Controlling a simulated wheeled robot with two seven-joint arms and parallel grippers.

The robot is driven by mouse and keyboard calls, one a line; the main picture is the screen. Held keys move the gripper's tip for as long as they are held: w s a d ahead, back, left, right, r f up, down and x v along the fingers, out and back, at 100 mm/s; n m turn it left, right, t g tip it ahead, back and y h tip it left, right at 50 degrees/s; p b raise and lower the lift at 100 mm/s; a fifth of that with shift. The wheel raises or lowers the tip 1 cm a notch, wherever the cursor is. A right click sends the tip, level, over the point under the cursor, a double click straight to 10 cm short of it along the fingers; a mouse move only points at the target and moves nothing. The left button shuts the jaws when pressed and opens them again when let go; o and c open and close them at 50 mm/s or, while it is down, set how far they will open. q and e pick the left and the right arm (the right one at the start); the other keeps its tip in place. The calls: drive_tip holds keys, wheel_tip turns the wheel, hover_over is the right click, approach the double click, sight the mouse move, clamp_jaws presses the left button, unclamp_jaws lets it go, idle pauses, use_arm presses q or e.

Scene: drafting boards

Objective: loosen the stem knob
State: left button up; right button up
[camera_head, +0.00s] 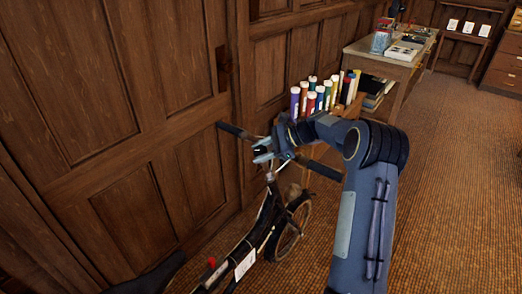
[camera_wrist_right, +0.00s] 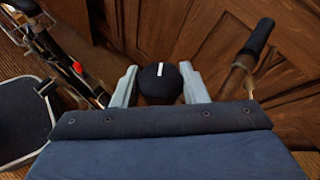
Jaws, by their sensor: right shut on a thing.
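The stem knob (camera_wrist_right: 160,80) is black and round with a white mark on top. It sits between the two pale fingers of my right gripper (camera_wrist_right: 158,84) in the right wrist view. My right gripper (camera_head: 262,151) is shut on it, above the handlebar stem of a folding bike. The fingers and wrist mostly hide the knob in the head view. The bike has a dark frame (camera_head: 265,222) and two black handlebar grips, one at the left (camera_head: 232,130) and one at the right (camera_head: 319,168). My left gripper is not in view.
A panelled wooden wall (camera_head: 165,115) stands close behind the bike. Several coloured tubes (camera_head: 311,103) stand in a rack beyond my gripper. A desk (camera_head: 389,62) with books is at the back. The carpeted floor (camera_head: 450,200) at the right is clear.

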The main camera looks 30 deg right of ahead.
drive_tip(key=shift+r, duration=0.1)
drive_tip(key=o, duration=1)
drive_tip(key=shift+a, duration=0.1)
drive_tip(key=shift+c, duration=0.2)
drive_tip(key=v, duration=0.7)
drive_tip(key=shift+s+d+r, duration=0.15)
drive_tip(key=shift+s+d, duration=0.05)
drive_tip(key=shift+d, duration=0.1)
